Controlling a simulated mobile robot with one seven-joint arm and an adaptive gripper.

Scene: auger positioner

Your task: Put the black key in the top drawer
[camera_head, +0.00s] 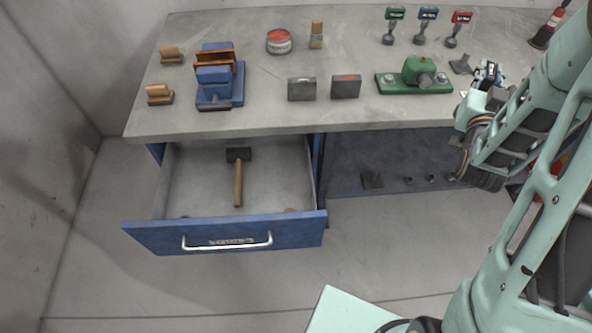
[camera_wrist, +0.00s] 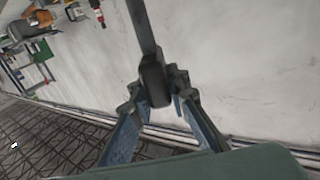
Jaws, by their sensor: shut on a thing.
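My gripper (camera_wrist: 160,97) is shut on a dark thing in the wrist view, which I take to be the black key (camera_wrist: 153,82). Its thick dark block sits between the fingertips, and a long bar reaches up out of the picture. In the head view my arm stands at the right, and the fingers and the key cannot be made out there. The blue top drawer (camera_head: 295,233) is pulled open under the left half of the bench. A hammer with a wooden handle (camera_head: 238,185) lies inside it, with bare floor around it.
The grey workbench (camera_head: 260,115) holds a blue vise (camera_head: 215,80), a tin (camera_head: 279,41), brushes, metal blocks and a green fixture (camera_head: 415,78). Green, blue (camera_head: 421,28) and red tagged tools stand at the back right. The space above the drawer is clear.

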